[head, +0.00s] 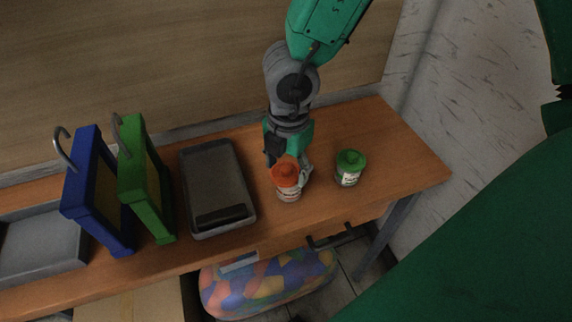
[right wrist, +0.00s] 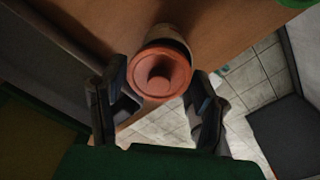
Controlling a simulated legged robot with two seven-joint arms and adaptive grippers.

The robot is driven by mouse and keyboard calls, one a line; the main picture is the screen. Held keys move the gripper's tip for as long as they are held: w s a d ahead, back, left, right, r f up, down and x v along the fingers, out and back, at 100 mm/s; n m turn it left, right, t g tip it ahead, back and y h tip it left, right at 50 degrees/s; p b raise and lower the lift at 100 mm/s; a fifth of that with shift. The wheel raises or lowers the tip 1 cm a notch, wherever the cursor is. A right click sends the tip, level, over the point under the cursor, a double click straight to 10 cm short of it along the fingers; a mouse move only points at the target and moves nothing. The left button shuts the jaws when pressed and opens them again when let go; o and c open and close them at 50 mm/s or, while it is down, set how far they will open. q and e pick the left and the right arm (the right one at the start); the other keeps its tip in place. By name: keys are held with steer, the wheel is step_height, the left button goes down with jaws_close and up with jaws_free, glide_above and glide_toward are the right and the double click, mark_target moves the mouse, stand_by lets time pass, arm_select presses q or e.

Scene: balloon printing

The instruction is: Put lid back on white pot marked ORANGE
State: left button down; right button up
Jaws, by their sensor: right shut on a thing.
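The white pot (head: 288,194) with orange marking stands upright on the wooden table. The orange lid (head: 286,175), with a round knob, is at the pot's mouth; I cannot tell if it is fully seated. My right gripper (head: 289,168) is shut on the orange lid from behind. In the right wrist view the orange lid (right wrist: 161,74) lies between the two fingers of my right gripper (right wrist: 160,92), with the pale pot (right wrist: 165,36) behind it. My left gripper is not in view.
A white pot with a green lid (head: 350,165) stands just right. A dark tray (head: 247,168) lies to the left, then green (head: 143,180) and blue (head: 97,190) upright frames with hooks. The table's front edge is close to the pots. A colourful patterned object (head: 268,285) is below.

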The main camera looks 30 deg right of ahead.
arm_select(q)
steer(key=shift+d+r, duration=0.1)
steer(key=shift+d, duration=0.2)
arm_select(e)
steer(key=shift+d+f, duration=0.1)
steer(key=shift+d, duration=0.4)
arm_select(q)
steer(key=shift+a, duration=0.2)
arm_select(e)
steer(key=o, duration=1.3)
steer(key=shift+c, duration=0.2)
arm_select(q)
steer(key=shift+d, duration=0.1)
arm_select(e)
steer(key=shift+r+p, duration=3.25)
steer(key=shift+r, duration=0.25)
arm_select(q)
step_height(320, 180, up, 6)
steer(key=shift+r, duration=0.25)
